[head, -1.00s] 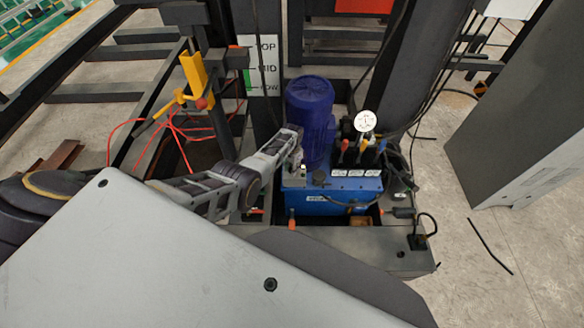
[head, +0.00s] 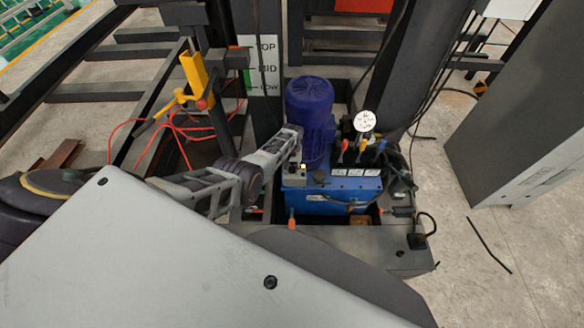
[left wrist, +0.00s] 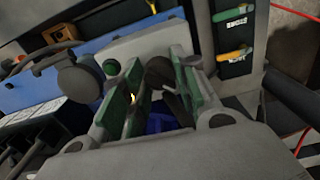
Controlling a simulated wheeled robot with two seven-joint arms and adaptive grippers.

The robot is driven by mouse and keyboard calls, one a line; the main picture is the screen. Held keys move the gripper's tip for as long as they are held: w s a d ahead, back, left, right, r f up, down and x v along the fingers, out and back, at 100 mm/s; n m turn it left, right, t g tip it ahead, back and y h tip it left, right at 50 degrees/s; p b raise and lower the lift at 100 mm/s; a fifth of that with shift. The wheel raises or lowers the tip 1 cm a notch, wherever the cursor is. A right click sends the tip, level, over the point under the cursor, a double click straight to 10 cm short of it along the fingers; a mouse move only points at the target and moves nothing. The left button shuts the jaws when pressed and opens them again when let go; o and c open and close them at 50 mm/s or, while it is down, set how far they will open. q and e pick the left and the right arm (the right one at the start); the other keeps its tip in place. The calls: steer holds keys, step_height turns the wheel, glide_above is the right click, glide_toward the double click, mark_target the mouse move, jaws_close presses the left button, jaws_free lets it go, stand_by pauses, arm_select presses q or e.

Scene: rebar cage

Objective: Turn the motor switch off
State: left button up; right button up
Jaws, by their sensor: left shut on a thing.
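The hydraulic power unit, a blue tank (head: 325,203) with a blue motor (head: 310,112) upright on it, stands near the middle of the head view. A small grey box with a dark round knob (head: 319,177) is at the tank's near left edge, beside my left gripper (head: 299,163). In the left wrist view my left gripper (left wrist: 155,100) has its green-padded fingers closed around a dark small part (left wrist: 165,78) at a grey housing (left wrist: 150,40). I cannot clearly tell that this part is the motor switch. The fingers hide much of it.
Coloured valve levers (head: 362,144) and a round gauge (head: 365,121) stand right of the motor. A yellow post (head: 194,76) and red cables (head: 178,133) are at the left. A grey cabinet (head: 520,120) stands at the right, with floor between.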

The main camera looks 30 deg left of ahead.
mark_target(292, 167)
arm_select(q)
steer(key=shift+n, duration=0.3)
steer(key=o, duration=1)
steer(key=shift+o, duration=0.2)
steer(key=shift+r, duration=0.25)
step_height(292, 167, up, 12)
steer(key=shift+f, duration=0.25)
stand_by(0.8)
stand_by(0.6)
